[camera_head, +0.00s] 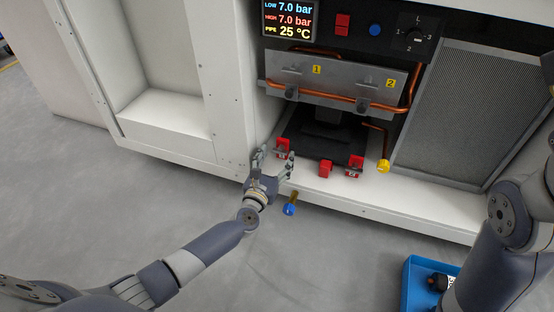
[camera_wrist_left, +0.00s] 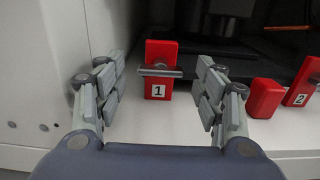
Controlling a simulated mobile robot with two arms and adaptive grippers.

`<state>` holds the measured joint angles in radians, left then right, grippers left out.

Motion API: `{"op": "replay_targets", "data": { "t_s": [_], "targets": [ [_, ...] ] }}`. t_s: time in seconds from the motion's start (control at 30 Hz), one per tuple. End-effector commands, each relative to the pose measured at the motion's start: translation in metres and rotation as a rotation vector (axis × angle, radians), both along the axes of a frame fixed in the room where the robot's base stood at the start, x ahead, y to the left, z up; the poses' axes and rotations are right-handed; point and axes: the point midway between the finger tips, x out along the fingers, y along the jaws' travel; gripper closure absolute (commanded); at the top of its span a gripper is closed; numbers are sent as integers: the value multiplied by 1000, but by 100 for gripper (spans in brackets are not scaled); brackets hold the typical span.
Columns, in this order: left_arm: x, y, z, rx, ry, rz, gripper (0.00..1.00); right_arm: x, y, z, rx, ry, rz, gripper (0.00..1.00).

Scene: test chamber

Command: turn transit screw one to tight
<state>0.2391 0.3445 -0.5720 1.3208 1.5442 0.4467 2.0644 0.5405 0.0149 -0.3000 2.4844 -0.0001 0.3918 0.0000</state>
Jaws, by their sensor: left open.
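Transit screw one is a red block with a metal crossbar and a "1" label (camera_wrist_left: 159,72), in the middle of the left wrist view. In the head view it shows at the left of the cabinet's lower shelf (camera_head: 282,146). The crossbar lies roughly horizontal in the left wrist view. My left gripper (camera_head: 277,157) is open, with its fingers on either side of the block and gaps to both sides. It holds nothing. My right arm shows at the right edge of the head view, but its gripper is out of the frame.
A plain red block (camera_head: 326,169) and the screw labelled 2 (camera_head: 354,166) stand to the right. A yellow-capped pipe (camera_head: 383,166) is beyond them. A blue-ended fitting (camera_head: 290,208) is near my left wrist. A blue bin (camera_head: 418,272) is on the floor. A white wall is close on the left.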

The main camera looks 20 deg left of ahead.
Motion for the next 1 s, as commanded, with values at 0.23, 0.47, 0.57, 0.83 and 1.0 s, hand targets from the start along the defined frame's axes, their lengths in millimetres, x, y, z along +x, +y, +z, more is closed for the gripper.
{"op": "replay_targets", "data": {
  "t_s": [0.23, 0.47, 0.57, 0.83, 1.0],
  "targets": [
    [8, -1, 0, -1, 1, -1, 37, -3, 0, 1, -1, -10, 0, 60],
    [8, -1, 0, -1, 0, -1, 50, -3, 0, 1, -1, -9, -1, 60],
    [8, -1, 0, -1, 0, -1, 73, -3, 0, 1, -1, -9, -1, 60],
    [8, -1, 1, 4, 0, 0, 81, -3, 0, 1, -1, -9, 0, 60],
    [8, -1, 1, 42, -1, 0, 81, -3, 0, 2, 0, -10, 1, 60]
  ]
}}
